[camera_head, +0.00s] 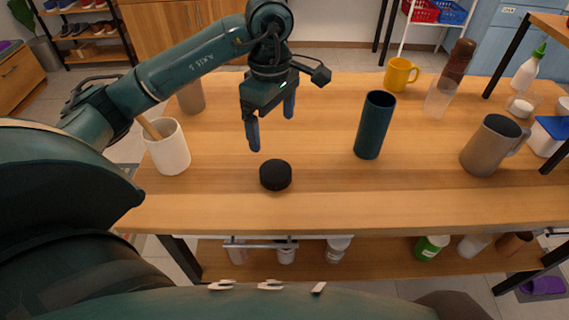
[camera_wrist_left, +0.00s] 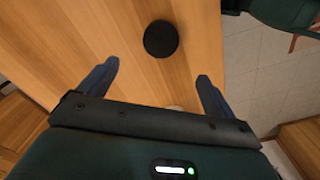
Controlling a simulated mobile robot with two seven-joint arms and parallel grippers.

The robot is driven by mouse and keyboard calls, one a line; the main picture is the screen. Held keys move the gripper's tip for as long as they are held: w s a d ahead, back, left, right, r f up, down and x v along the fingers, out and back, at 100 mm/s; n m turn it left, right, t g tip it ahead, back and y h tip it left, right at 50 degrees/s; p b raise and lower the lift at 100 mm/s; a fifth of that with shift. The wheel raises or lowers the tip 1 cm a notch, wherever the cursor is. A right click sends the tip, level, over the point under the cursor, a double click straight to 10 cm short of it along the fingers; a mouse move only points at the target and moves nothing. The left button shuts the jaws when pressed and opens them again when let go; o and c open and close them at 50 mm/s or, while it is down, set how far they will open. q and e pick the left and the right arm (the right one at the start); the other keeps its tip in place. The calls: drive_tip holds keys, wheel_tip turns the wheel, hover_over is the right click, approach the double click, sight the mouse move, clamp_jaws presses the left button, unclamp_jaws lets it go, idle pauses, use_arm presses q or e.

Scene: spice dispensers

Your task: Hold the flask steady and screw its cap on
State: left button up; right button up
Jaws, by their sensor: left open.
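The flask (camera_head: 374,126) is a dark teal open cylinder standing upright on the wooden table, right of centre in the head view. Its black round cap (camera_head: 276,175) lies flat on the table to the left of the flask, nearer the front edge. The cap also shows in the left wrist view (camera_wrist_left: 160,39), beyond and between the fingertips. My left gripper (camera_head: 271,127) is open and empty, pointing down above the table just behind the cap, not touching it. My right gripper is not in view.
A white crock (camera_head: 167,147) with a wooden utensil and a grey-brown cup (camera_head: 191,97) stand at left. A yellow mug (camera_head: 400,74), a pepper mill (camera_head: 449,78) and a beige jug (camera_head: 492,146) stand at right. The table between cap and flask is clear.

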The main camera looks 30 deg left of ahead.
use_arm(q)
hover_over(274, 169)
wheel_tip(274, 169, down, 7)
drive_tip(key=shift+s+d, duration=0.1)
drive_tip(key=shift+s, duration=0.05)
drive_tip(key=shift+f, duration=0.5)
drive_tip(key=shift+f, duration=2.6)
drive_tip(key=c, duration=1.1)
